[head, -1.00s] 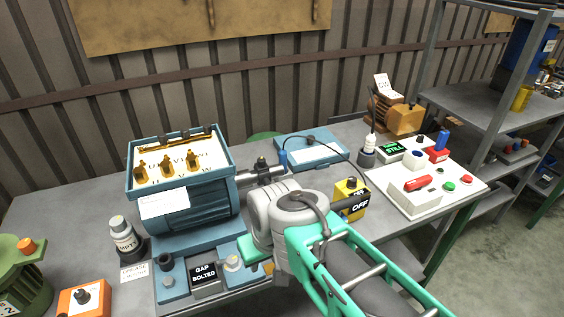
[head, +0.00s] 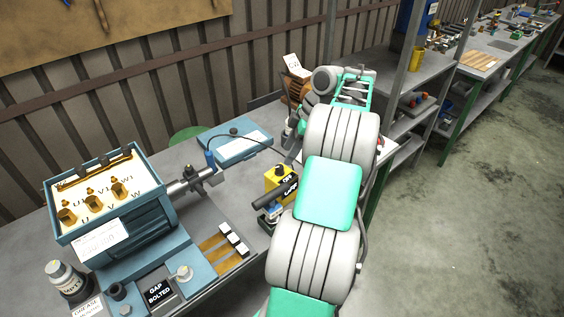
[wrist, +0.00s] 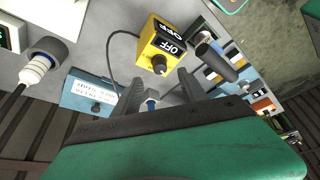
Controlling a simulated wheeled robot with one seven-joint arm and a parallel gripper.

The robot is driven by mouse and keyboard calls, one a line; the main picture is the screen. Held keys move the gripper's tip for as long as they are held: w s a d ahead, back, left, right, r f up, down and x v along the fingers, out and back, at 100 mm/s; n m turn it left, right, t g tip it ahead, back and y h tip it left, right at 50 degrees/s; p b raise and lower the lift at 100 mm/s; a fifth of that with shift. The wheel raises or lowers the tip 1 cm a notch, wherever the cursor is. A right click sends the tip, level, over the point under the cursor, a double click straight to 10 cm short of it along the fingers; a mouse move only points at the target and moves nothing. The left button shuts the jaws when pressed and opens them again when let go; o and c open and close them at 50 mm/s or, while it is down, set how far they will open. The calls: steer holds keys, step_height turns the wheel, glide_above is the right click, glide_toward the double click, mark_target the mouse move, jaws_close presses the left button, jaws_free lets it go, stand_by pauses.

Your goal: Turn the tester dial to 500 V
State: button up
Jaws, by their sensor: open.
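The yellow tester (head: 281,180) stands on the bench to the right of the blue motor, with a dark dial on top and a black label reading OFF. In the wrist view the tester (wrist: 150,40) appears upside down, and its dial (wrist: 160,65) faces the camera. My gripper (wrist: 158,82) is open, its two dark fingers apart with nothing held between them. In the wrist view the dial shows just beyond the fingertips, roughly between them; I see no contact. In the head view my arm hides the gripper.
A dark cylindrical handle (head: 270,198) lies close beside the tester. A blue case (head: 235,145) lies behind, with a black cable running toward the tester. The blue motor (head: 120,205) stands at left.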

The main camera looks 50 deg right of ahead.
mark_target(281, 167)
steer(key=b+x, duration=0.1)
steer(key=x, duration=0.5)
steer(key=shift+w+a+f+b, duration=0.1)
steer(key=shift+f+b, duration=0.2)
steer(key=shift+f, duration=0.05)
steer(key=shift+c, duration=0.2)
